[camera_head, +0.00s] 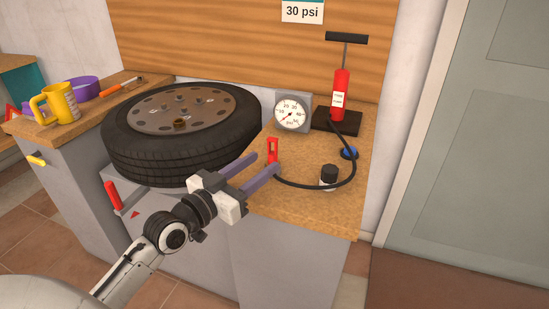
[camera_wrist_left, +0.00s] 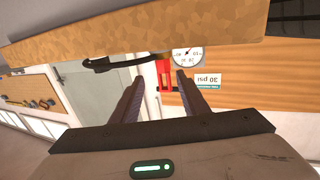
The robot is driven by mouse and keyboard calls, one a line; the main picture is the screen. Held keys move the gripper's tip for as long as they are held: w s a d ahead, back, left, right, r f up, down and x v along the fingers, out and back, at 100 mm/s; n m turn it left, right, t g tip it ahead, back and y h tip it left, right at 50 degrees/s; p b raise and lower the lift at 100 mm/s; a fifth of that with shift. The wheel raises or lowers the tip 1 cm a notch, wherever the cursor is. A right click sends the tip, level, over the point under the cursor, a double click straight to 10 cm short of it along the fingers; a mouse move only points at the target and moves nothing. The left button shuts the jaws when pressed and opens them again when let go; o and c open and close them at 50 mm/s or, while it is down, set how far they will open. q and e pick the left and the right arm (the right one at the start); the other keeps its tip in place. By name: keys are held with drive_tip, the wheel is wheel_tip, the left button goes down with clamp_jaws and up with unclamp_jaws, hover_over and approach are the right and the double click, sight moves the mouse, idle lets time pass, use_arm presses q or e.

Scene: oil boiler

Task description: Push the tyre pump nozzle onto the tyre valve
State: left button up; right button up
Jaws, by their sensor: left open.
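The red nozzle (camera_head: 272,149) stands upright near the left edge of the right-hand worktop, at the end of a black hose (camera_head: 318,186) from the red pump (camera_head: 340,95). The black tyre (camera_head: 150,157) lies flat to the left, its brown rim facing up. I cannot clearly make out the valve on it. My left gripper (camera_head: 267,162) is open and empty, its fingertips close in front of the nozzle. In the left wrist view the nozzle (camera_wrist_left: 165,73) shows beyond and between the fingertips (camera_wrist_left: 160,78). Contact is not visible. My right gripper is not in view.
A dial gauge (camera_head: 292,113) stands behind the nozzle. A red lever (camera_head: 112,196) is below the tyre. A yellow mug (camera_head: 60,103) and purple container (camera_head: 84,89) stand far left.

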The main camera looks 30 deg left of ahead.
sight(269, 156)
use_arm(q)
drive_tip(key=shift+w+a, duration=0.1)
drive_tip(key=shift+w, duration=2.9)
clamp_jaws()
